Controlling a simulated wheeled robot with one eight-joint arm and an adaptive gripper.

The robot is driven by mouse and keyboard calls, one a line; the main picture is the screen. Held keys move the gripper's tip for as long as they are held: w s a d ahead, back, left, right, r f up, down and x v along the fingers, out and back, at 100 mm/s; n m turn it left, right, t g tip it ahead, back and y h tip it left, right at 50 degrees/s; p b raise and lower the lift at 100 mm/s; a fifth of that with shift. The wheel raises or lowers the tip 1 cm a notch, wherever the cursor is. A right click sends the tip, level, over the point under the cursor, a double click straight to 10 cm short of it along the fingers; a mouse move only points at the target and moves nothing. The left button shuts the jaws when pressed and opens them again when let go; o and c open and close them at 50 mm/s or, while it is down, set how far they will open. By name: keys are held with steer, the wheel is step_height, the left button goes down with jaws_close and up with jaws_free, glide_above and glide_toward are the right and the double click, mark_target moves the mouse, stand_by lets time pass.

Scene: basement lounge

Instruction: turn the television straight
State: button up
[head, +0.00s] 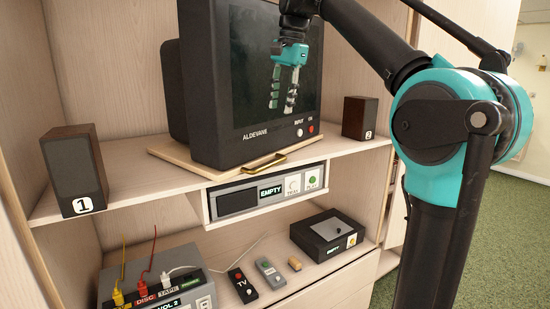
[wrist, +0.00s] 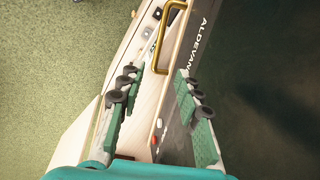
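The television (head: 208,80), dark and boxy with a glossy screen, stands on a thin wooden board (head: 190,162) on the upper shelf. It sits at an angle to the shelf, with its screen toward the right and its left side showing. A brass handle (head: 263,163) is on the board's front edge. My gripper (head: 283,102) is in front of the screen, fingers down, above the handle. In the wrist view my gripper (wrist: 155,72) has its fingers apart with nothing between them. The brass handle (wrist: 159,38) lies beyond the fingertips, beside the television's lower front (wrist: 193,60).
Speakers stand left (head: 74,170) and right (head: 359,118) of the television. Below are a player (head: 267,192) marked EMPTY, a switch box with cables (head: 160,280), remotes (head: 243,285) and a black box (head: 327,235). Green carpet (head: 500,220) is open at the right.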

mark_target(273, 163)
steer(key=a+f, duration=0.1)
steer(key=f, duration=0.4)
steer(key=w+f, duration=0.1)
steer(key=f, duration=0.5)
steer(key=w+a+f, duration=0.1)
steer(key=f, duration=0.5)
steer(key=shift+a, duration=0.3)
steer(key=shift+c, duration=0.5)
steer(key=shift+s, duration=0.1)
jaws_close()
